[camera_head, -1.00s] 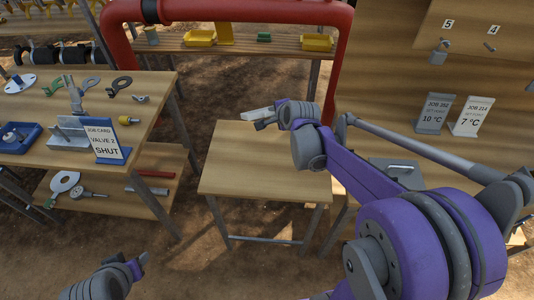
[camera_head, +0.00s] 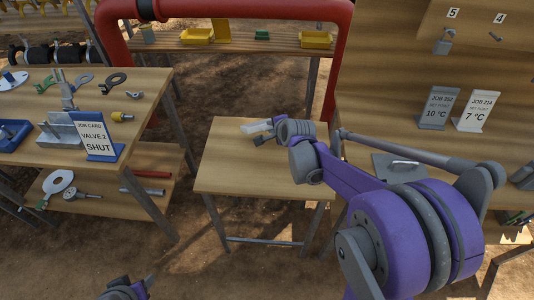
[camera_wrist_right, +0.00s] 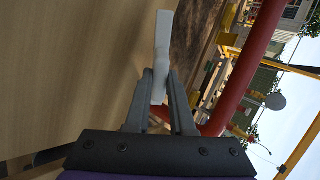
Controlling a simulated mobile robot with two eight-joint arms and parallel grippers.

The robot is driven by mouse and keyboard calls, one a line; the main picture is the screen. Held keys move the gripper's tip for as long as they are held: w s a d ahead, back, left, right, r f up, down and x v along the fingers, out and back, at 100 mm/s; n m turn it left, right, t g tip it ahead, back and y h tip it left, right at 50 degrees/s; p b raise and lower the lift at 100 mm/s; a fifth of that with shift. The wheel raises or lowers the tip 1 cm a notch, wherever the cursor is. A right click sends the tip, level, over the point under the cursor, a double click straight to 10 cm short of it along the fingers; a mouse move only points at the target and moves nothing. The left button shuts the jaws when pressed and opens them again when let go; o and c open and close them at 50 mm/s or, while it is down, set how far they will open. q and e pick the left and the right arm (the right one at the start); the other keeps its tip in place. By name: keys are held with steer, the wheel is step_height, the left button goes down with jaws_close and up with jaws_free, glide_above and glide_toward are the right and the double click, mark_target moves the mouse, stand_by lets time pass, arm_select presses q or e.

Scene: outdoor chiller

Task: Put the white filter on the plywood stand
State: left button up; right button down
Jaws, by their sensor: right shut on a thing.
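The plywood stand (camera_head: 240,178) is the small, bare wooden table in the middle of the head view. My right gripper (camera_head: 270,131) is over its far part, shut on the white filter (camera_head: 257,127). In the right wrist view the filter (camera_wrist_right: 163,45) is a pale, narrow piece sticking out from between the two fingers (camera_wrist_right: 158,85), with the wooden top beside it. I cannot tell whether the filter touches the stand. My left gripper (camera_head: 147,283) shows only partly at the bottom edge, apart from everything.
A left bench holds tools and a blue "Valve 2 shut" card (camera_head: 97,137). A red pipe (camera_head: 240,10) arches behind the stand. At right, a wooden board carries two job cards (camera_head: 437,109) and a grey plate (camera_head: 400,166). The stand's near part is clear.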

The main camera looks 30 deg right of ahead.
steer(key=c, duration=0.7)
jaws_free()
steer(key=shift+o, duration=0.2)
arm_select(q)
steer(key=r+p, duration=0.1)
steer(key=w+r+p, duration=0.1)
steer(key=r, duration=0.1)
steer(key=w+r+p, duration=0.1)
steer(key=shift+w+r, duration=0.1)
steer(key=shift+r, duration=0.3)
arm_select(e)
steer(key=v, duration=0.8)
